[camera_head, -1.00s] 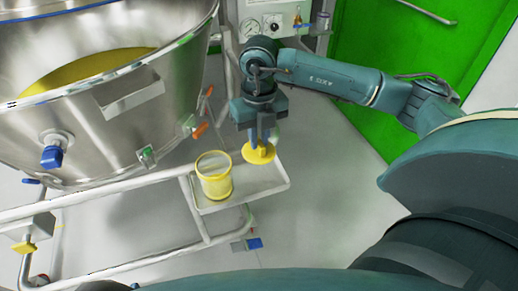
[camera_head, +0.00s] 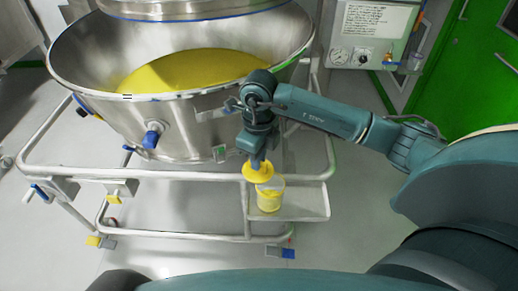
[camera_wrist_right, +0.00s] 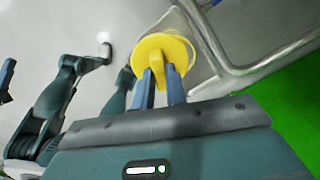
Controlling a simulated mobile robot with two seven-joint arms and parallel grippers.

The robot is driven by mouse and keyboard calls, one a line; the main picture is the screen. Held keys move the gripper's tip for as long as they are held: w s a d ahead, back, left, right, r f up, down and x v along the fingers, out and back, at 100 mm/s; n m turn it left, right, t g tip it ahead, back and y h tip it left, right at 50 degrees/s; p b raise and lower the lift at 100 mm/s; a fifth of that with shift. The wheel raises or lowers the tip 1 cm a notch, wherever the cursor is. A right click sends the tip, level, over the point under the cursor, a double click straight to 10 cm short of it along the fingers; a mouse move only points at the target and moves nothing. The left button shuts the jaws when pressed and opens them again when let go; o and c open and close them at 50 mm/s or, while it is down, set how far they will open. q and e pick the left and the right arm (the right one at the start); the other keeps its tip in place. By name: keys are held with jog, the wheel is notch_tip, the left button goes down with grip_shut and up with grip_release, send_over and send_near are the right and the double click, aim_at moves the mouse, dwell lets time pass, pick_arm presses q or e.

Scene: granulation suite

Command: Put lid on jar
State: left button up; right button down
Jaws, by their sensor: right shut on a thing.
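The jar (camera_head: 270,198), a clear pot with yellow in it, stands upright on a small metal tray (camera_head: 314,207) on the cart's side. The yellow lid (camera_head: 257,174) is a round disc with a raised grip; it also shows in the wrist view (camera_wrist_right: 177,44). My right gripper (camera_head: 257,162) is shut on the lid's grip, as the wrist view shows between its blue fingers (camera_wrist_right: 159,75). The lid is above the jar's far left rim and overlaps it in the head view. I cannot tell whether they touch. My left gripper is not in view.
A large steel bowl (camera_head: 185,125) with yellow powder stands close behind the gripper, with a blue valve (camera_head: 152,136). Cart rails (camera_head: 170,177) run left of the tray. A gauge panel (camera_head: 365,50) and green door (camera_head: 475,75) are at the back right. The tray's right part is bare.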

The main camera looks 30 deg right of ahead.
aim_at(271, 168)
jog(key=m, duration=0.1)
jog(key=m+p, duration=0.1)
jog(key=m, duration=0.1)
jog(key=shift+s+d+r, duration=0.1)
jog(key=shift+d+r, duration=0.2)
jog(key=shift+d, duration=0.1)
jog(key=shift+s+d+r+m+p, duration=0.15)
jog(key=shift+d+m+p, duration=0.1)
jog(key=shift+m+p, duration=0.65)
jog(key=m, duration=0.2)
jog(key=d+m+p, duration=0.1)
jog(key=shift+s+r+m+p, duration=0.15)
jog(key=shift+m+p, duration=0.15)
jog(key=shift+m, duration=0.1)
jog(key=m, duration=0.1)
jog(key=m+p, duration=0.1)
jog(key=shift+s+d+m, duration=0.15)
jog(key=shift+d+m, duration=0.25)
jog(key=shift+f+b, duration=0.3)
jog(key=shift+f, duration=0.15)
jog(key=shift+f+b, duration=0.75)
jog(key=shift+f, duration=0.2)
jog(key=shift+f+b, duration=0.6)
jog(key=shift+f, duration=0.15)
jog(key=shift+f+b, duration=0.3)
jog(key=shift+f, duration=0.1)
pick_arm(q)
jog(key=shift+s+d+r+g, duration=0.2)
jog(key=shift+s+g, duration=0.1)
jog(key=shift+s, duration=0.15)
